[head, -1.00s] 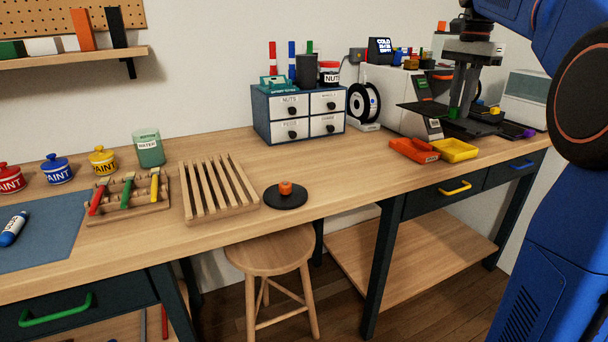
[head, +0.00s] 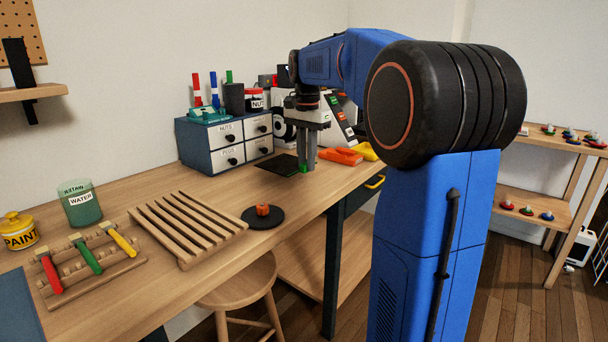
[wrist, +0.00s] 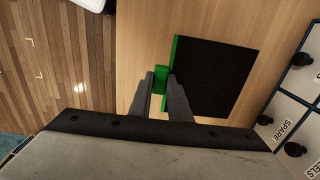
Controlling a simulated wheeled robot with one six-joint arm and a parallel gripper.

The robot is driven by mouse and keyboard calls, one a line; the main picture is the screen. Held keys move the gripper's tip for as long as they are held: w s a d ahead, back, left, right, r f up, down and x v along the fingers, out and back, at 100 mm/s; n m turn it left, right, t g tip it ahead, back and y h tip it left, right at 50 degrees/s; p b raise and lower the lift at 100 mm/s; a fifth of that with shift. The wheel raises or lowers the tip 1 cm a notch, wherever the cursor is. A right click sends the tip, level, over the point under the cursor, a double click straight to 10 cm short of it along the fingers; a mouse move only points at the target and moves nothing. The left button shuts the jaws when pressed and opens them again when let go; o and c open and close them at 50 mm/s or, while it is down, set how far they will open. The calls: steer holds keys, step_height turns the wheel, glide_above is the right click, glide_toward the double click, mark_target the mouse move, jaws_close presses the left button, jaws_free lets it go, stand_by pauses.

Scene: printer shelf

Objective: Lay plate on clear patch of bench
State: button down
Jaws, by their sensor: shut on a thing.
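The plate is a thin black square with a green edge and a green tab. In the head view the plate (head: 282,165) is level, low over the bare bench, in front of the drawer cabinet. I cannot tell whether it touches the wood. My gripper (head: 304,169) points down and is shut on the green tab at the plate's right side. In the wrist view the fingers of my gripper (wrist: 163,88) close around the tab, and the plate (wrist: 215,77) extends to the right of them. The bench (wrist: 150,30) is bare around the plate.
The drawer cabinet (head: 228,142) stands behind and left of the plate. An orange tray (head: 342,156) lies to its right. A black disc with an orange knob (head: 263,211) and a slatted wooden rack (head: 187,228) are nearer the front. The stool (head: 240,282) stands below the bench edge.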

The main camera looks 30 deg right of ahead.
steer(key=shift+f, duration=2.15)
steer(key=shift+f, duration=0.1)
steer(key=c, duration=1.7)
jaws_free()
steer(key=shift+o, duration=0.2)
step_height(320, 180, up, 12)
steer(key=shift+r, duration=0.1)
